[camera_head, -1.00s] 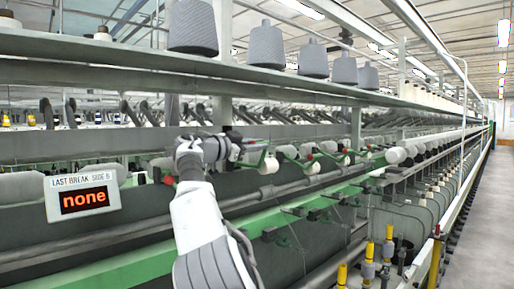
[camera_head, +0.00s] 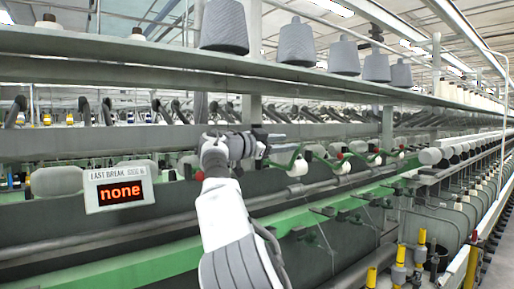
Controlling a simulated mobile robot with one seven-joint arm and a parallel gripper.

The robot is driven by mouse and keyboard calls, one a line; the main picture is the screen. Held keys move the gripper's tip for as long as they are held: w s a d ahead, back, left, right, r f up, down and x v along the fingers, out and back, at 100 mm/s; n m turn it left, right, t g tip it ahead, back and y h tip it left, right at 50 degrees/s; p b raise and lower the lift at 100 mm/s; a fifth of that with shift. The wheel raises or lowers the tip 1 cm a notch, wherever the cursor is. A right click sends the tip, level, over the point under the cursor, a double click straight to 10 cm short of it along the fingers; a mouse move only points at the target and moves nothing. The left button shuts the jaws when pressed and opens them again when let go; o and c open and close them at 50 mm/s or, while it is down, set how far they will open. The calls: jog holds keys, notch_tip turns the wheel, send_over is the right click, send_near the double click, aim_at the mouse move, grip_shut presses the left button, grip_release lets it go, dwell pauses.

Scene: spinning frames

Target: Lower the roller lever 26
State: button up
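A row of green roller levers (camera_head: 297,155) with white rollers and some red tips runs along the spinning frame. The nearest clear one is just right of my gripper (camera_head: 266,147). No numbers are readable on the levers, so I cannot tell which is lever 26. My white and grey arm reaches up from the bottom, with the small dark gripper end at lever height. The fingers are too small to tell open from shut, and I cannot tell whether they touch a lever.
A sign (camera_head: 119,188) reading "none" in orange stands at left. A shelf (camera_head: 150,58) with grey yarn cones (camera_head: 296,44) runs above my arm. A green rail (camera_head: 120,268) crosses below the levers. Yellow-capped posts (camera_head: 421,238) stand at lower right, with an aisle beyond.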

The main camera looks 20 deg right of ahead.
jog(key=b+v, duration=0.2)
jog(key=v, duration=1.3)
jog(key=shift+a, duration=0.4)
jog(key=shift+s, duration=0.1)
